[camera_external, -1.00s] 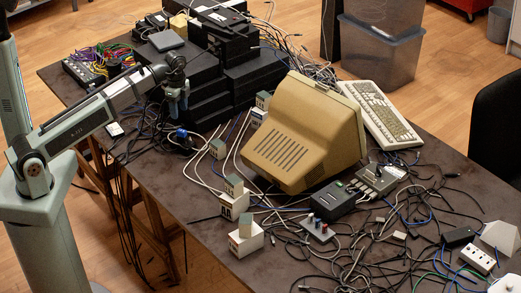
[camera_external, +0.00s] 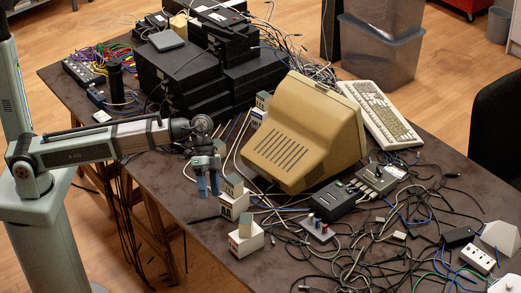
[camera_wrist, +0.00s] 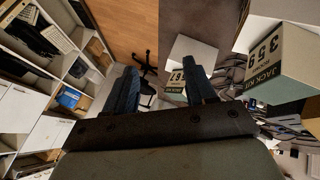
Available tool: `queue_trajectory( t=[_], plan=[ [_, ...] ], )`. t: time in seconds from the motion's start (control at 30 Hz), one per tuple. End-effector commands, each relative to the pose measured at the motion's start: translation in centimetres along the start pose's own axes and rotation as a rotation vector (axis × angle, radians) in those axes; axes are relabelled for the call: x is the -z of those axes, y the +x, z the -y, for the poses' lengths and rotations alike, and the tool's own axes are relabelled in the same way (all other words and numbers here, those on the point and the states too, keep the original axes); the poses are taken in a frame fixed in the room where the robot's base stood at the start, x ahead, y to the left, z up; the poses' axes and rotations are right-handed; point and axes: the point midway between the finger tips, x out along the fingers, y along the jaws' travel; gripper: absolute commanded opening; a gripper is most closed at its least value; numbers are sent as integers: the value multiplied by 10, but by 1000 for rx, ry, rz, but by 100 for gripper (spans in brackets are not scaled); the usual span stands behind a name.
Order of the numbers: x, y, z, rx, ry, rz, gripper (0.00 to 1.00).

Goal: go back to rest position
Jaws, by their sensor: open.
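My gripper (camera_external: 207,188) hangs above the near left side of the table, blue fingers pointing down, with nothing between them. In the wrist view, my gripper (camera_wrist: 160,85) shows two dark blue fingers standing apart, also empty. Small white boxes with green-grey tops stand just right of it: one box (camera_external: 234,207) close to the fingers and another box (camera_external: 246,241) nearer the table's front edge. In the wrist view a box labelled JACK KIT 359 (camera_wrist: 280,65) is large at the right. Whether the fingers touch any box cannot be told, but they look apart.
A beige monitor (camera_external: 305,135) lies in the middle of the table (camera_external: 190,235), right of my gripper. Stacked black devices (camera_external: 190,80) stand behind. Loose cables cover much of the right side. A keyboard (camera_external: 382,115) lies beyond the monitor. The table's front left edge is fairly clear.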

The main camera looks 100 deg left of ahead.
Motion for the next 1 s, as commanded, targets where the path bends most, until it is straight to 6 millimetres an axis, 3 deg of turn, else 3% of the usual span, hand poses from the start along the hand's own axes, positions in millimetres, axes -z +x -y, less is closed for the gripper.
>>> queue_trajectory(
  t=[0.1,0.3,0.5,0.6,0.77,1.0],
  plan=[
    [22,37,-43,-88,-15,-14,55],
    [51,99,-104,-197,-60,-15,55],
    [68,167,-151,-252,-117,8,55],
    [66,205,-168,-259,-151,30,55],
    [44,257,-170,-233,-212,75,55],
    [-24,306,-132,-142,-300,159,55]
  ],
)
